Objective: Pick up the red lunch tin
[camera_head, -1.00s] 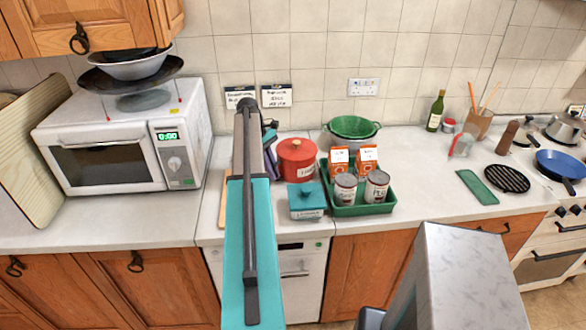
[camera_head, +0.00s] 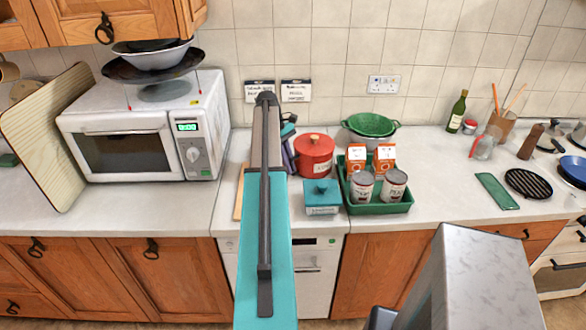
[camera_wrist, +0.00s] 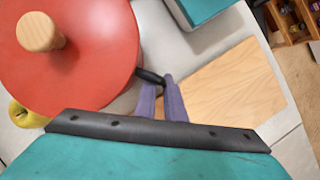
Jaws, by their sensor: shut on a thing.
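The red lunch tin (camera_head: 316,152) is a round red pot with a light wooden knob and a pale label. It stands upright on the counter, left of the green tray; I cannot tell whether it is lifted at all. In the wrist view the tin (camera_wrist: 75,60) fills the upper left. My gripper's purple fingers (camera_wrist: 163,82) are shut on a short black handle at the tin's side. In the head view my gripper (camera_head: 289,150) shows at the tin's left, mostly hidden by my teal arm.
A teal-lidded box (camera_head: 321,195) stands close in front of the tin. A green tray (camera_head: 380,208) with cans and orange packets is to its right; a green colander (camera_head: 371,125) is behind. A wooden board (camera_wrist: 225,85) lies beside my fingers. A yellow apple (camera_wrist: 24,116) is near the tin.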

